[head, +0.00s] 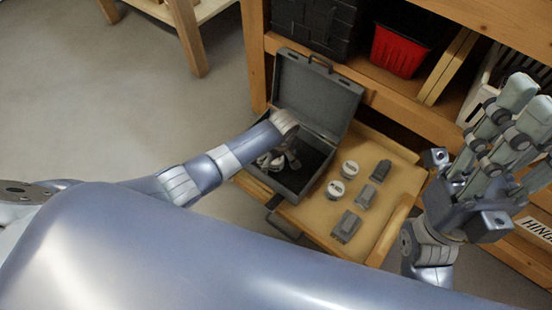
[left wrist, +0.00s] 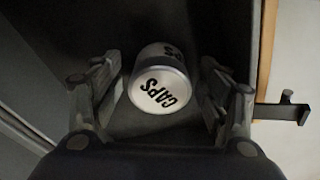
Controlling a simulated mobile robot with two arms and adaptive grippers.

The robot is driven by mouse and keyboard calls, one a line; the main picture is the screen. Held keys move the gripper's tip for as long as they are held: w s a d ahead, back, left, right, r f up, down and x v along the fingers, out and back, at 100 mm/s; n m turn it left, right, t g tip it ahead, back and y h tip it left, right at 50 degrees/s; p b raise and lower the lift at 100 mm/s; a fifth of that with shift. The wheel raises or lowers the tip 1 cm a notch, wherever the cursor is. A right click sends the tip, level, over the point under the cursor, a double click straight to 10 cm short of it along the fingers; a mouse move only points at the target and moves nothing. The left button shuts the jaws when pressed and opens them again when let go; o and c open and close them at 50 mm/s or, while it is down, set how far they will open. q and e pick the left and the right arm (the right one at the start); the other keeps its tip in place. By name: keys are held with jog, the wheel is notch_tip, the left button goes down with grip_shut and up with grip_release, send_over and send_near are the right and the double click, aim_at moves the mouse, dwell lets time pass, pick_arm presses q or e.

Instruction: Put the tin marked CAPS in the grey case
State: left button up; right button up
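The tin marked CAPS (left wrist: 160,85) is a white and silver can. In the left wrist view it is on the dark floor of the open grey case, its lettered lid facing the camera. The grey case (head: 345,100) lies at the left of the drawer, lid raised at the back. My left gripper (head: 277,160) reaches down into it. In the left wrist view its fingers (left wrist: 162,85) are open on both sides of the tin, with narrow gaps. In the head view the gripper hides most of the tin. My right gripper (head: 526,104) is raised at the right, its fingertips together and empty.
A red bin (head: 400,50) and a black box (head: 315,25) sit on the shelf behind.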

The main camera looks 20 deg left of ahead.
pick_arm(q)
notch_tip(320, 180, up, 12)
jog(key=s+d, duration=0.1)
jog(key=shift+d, duration=0.15)
dwell(0.6)
jog(key=shift+d+f, duration=0.1)
dwell(0.4)
